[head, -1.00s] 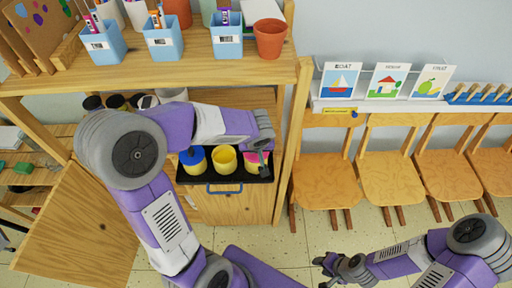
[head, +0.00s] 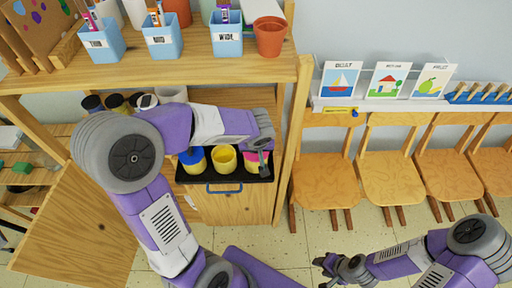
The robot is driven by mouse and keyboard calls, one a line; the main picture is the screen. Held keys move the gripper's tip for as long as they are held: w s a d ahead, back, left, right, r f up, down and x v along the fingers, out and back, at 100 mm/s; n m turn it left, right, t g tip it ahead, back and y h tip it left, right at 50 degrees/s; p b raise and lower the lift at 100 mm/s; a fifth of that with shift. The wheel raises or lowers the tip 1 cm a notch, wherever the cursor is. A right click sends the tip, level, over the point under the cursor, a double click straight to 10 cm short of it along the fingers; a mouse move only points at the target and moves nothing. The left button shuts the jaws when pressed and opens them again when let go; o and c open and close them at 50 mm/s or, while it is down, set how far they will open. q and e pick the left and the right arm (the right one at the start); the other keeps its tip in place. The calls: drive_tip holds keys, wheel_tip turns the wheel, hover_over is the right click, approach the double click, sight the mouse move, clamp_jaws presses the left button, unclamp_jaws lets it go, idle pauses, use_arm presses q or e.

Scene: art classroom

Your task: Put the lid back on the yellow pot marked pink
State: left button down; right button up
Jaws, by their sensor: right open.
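A black tray (head: 202,178) with a blue handle sits in the shelf opening and holds three yellow pots. The left pot (head: 194,168) has a blue top. The middle pot (head: 224,165) looks open, with yellow inside. The right pot (head: 252,168) shows pink at its top; my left gripper partly covers it, so I cannot tell whether the pink is a lid or paint. My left gripper (head: 262,160) is over this right pot, its fingers too small to read. My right gripper (head: 337,270) is open, low over the floor, away from the tray. No loose lid is clearly visible.
Blue cups (head: 163,41) of brushes and a terracotta pot (head: 269,38) stand on the shelf top. Dark-topped jars (head: 115,103) are behind my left arm. An open cabinet door (head: 75,225) is at left. Wooden chairs (head: 325,178) line the wall at right.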

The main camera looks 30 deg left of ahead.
use_arm(q)
drive_tip(key=shift+f+b, duration=0.2)
drive_tip(key=shift+b, duration=1)
idle(1.8)
idle(0.3)
drive_tip(key=c, duration=1)
unclamp_jaws()
drive_tip(key=shift+c, duration=0.2)
drive_tip(key=shift+o, duration=0.3)
drive_tip(key=o, duration=0.4)
drive_tip(key=shift+o, duration=0.2)
drive_tip(key=shift+r, duration=0.1)
wheel_tip(320, 180, up, 7)
drive_tip(key=p, duration=0.4)
